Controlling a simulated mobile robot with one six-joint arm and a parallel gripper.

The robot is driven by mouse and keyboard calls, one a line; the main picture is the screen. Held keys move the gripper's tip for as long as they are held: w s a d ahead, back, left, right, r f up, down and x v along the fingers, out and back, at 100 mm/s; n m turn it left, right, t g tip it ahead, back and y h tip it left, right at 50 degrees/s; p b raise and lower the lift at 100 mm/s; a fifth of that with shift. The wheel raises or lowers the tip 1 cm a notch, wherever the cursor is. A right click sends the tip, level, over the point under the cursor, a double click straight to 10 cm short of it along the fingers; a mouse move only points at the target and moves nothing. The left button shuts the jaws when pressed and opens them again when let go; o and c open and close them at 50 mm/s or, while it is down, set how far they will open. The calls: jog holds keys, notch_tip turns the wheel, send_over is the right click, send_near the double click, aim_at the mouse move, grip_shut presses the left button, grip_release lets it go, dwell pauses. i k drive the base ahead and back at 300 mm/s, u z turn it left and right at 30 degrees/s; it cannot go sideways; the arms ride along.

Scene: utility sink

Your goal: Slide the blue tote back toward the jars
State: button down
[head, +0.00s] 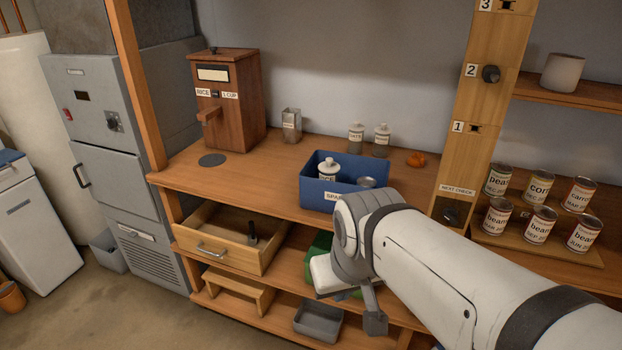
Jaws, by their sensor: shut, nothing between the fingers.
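The blue tote (325,190) stands upright on the wooden counter, near its front edge. Its front label is partly covered by my arm. Inside it are a white-lidded jar (328,172) and a small metal tin (367,183). Two labelled jars, a left one (356,138) and a right one (382,140), stand behind the tote near the back wall, with bare counter between. My gripper (335,280) is at the end of my white arm, below and in front of the tote in the picture. It is shut and empty; its fingertips are not clearly visible.
A metal canister (291,127) and a wooden rice dispenser (225,100) stand left. A wooden post (477,120) rises at right, beside several cans. An open drawer (225,243) juts out below the counter.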

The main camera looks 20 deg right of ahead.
aim_at(316, 193)
jog(key=i, duration=0.95)
jog(key=z, duration=0.05)
